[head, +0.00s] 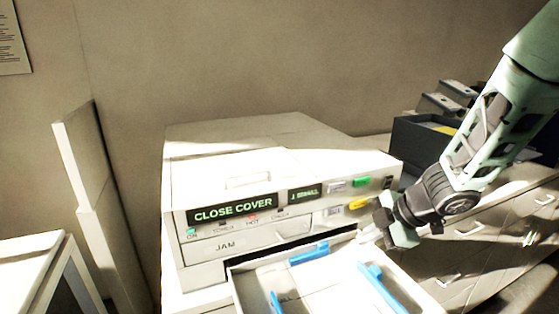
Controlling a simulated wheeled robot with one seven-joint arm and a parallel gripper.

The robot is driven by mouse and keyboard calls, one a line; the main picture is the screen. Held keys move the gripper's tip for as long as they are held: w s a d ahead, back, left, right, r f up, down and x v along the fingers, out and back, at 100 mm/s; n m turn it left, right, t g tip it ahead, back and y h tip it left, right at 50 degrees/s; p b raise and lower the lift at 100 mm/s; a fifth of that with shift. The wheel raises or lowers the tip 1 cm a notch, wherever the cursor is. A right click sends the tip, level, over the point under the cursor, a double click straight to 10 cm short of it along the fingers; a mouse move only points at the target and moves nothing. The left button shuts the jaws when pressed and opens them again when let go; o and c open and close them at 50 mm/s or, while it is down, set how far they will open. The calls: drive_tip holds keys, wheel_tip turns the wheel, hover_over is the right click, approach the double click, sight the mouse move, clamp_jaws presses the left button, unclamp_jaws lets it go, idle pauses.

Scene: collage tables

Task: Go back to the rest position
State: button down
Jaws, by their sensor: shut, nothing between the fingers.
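My gripper (372,236) is at the end of my arm, which reaches in from the upper right. It is small in the head view, pointing left, just in front of the right side of a white printer (285,175). The fingers look shut with nothing between them. Its tips are close to the printer front and the right rear of the open paper tray (416,290); I cannot tell whether they touch anything.
The tray sticks out of the printer and has blue guides (309,253) inside. A dark box (417,140) and binders (440,104) stand behind my arm. Drawer cabinets (505,235) are at the right. A white panel (90,170) stands at the left.

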drive_tip(key=s+a+f+m+g+h+b, duration=0.1)
drive_tip(key=s+a+m+b, duration=0.1)
drive_tip(key=s, duration=0.7)
drive_tip(key=s+a+f+m+g+h+b, duration=0.1)
drive_tip(key=s+a+m+g+h+b, duration=0.1)
drive_tip(key=s, duration=0.7)
drive_tip(key=s+a+f+m+g+h+b, duration=0.1)
drive_tip(key=s+a+m+h+b, duration=0.1)
drive_tip(key=s+a+m+b, duration=0.2)
drive_tip(key=shift+s+a+f+m+g, duration=0.1)
drive_tip(key=shift+s+a+m+g, duration=0.15)
drive_tip(key=shift+s+m, duration=0.85)
drive_tip(key=shift+s+a+m+g, duration=0.2)
drive_tip(key=shift+s+m, duration=0.4)
drive_tip(key=shift+s, duration=0.95)
drive_tip(key=shift+w, duration=0.1)
